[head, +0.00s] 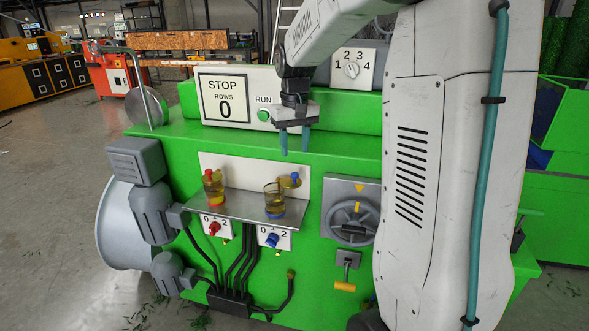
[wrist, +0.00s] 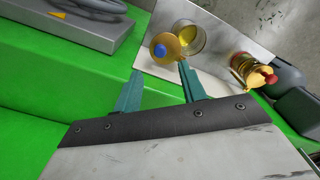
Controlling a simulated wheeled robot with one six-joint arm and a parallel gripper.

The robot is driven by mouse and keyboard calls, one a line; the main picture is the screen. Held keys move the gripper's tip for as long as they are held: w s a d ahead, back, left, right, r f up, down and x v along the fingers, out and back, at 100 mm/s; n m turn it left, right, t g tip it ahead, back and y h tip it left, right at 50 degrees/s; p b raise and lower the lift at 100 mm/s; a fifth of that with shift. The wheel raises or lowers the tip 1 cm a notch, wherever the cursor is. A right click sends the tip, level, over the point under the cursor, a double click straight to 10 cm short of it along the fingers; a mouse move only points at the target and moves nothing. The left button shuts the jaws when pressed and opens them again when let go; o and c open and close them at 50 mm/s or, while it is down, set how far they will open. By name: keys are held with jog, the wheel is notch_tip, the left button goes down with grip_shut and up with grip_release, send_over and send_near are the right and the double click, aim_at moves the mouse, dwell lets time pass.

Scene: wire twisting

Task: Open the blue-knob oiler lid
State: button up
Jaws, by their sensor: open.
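The blue-knob oiler (head: 274,203) is a clear cup of yellow oil on the grey shelf. Its brass lid (head: 289,183) with a blue knob (head: 295,176) is swung aside to the right of the cup, and the mouth looks uncovered. In the wrist view the cup (wrist: 190,36) shows yellow oil inside, and the lid (wrist: 158,44) with its blue knob sits beside the mouth. My gripper (head: 295,147) is open and empty, above the lid in the head view. In the wrist view its teal fingertips (wrist: 159,76) are apart, close below the lid in the picture; the exact gap is unclear.
A red-knob oiler (head: 212,190) stands left on the shelf (head: 240,204) with its lid on. Below are a red dial (head: 214,228) and a blue dial (head: 271,240). A handwheel (head: 353,222) is at right. The green step (wrist: 70,65) shows beside my fingers.

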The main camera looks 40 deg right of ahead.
aim_at(295, 173)
notch_tip(295, 173, down, 7)
jog(key=shift+f, duration=0.2)
dwell(0.3)
grip_shut()
